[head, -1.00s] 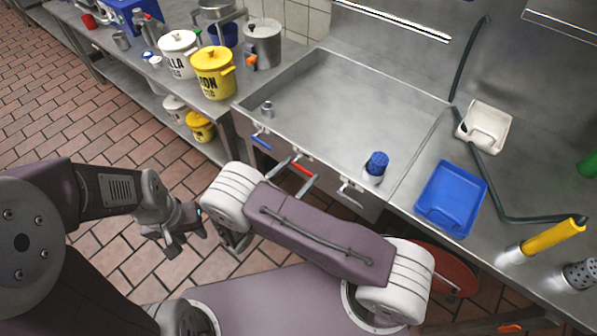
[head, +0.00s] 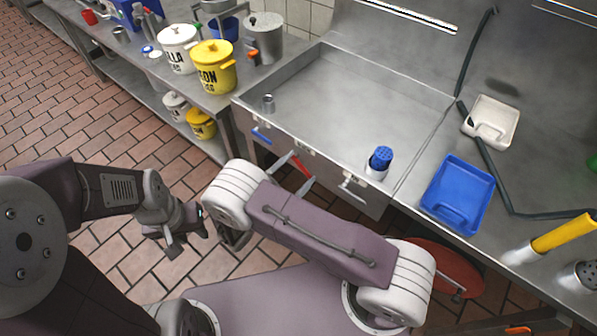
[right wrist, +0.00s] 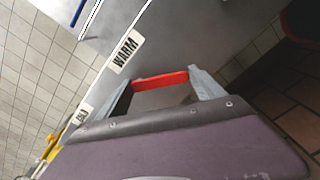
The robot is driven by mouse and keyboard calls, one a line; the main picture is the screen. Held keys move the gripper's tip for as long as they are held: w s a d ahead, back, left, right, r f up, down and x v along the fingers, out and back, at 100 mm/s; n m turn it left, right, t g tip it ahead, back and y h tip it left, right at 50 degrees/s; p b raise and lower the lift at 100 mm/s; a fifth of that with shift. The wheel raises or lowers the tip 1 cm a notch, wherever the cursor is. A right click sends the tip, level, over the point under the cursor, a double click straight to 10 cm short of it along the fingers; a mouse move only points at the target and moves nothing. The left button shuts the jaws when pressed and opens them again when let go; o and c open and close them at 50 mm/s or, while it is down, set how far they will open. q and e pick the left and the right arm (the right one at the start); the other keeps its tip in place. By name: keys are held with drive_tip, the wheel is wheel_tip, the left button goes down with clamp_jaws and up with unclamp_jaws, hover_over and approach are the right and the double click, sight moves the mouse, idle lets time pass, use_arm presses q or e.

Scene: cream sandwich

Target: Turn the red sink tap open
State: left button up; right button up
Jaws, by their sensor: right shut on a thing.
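The red tap handle (head: 302,166) is a short bar on the front panel of the steel sink (head: 243,122), between a blue handle and a pale one. My right gripper (head: 296,173) is at it, one finger at each end. In the right wrist view the red handle (right wrist: 160,80) spans between the two grey fingers, and my right gripper (right wrist: 163,92) is shut on it. A "WARM" label (right wrist: 123,51) is on the panel beside it. My left gripper (head: 187,240) hangs over the floor, open and empty, away from the sink.
A blue handle (head: 261,136) and a pale handle (head: 352,190) flank the red one. A blue tray (head: 457,192) lies on the right counter; pots such as the yellow one (head: 214,72) stand left.

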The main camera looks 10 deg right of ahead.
drive_tip(key=m, duration=0.1)
drive_tip(key=f+m+b, duration=0.1)
drive_tip(key=shift+w+a+m, duration=0.15)
drive_tip(key=shift+w+m, duration=0.1)
drive_tip(key=shift+m, duration=0.15)
drive_tip(key=m+b, duration=0.1)
drive_tip(key=m, duration=0.1)
drive_tip(key=w+m+b, duration=0.1)
drive_tip(key=m+b, duration=0.1)
drive_tip(key=m, duration=0.1)
drive_tip(key=a+m+b, duration=0.1)
drive_tip(key=m+b, duration=0.1)
drive_tip(key=m, duration=0.1)
drive_tip(key=shift+w+a+f, duration=0.1)
drive_tip(key=shift+w+f, duration=0.1)
drive_tip(key=shift+w, duration=0.1)
drive_tip(key=shift+w+r, duration=0.1)
drive_tip(key=o, duration=2.1)
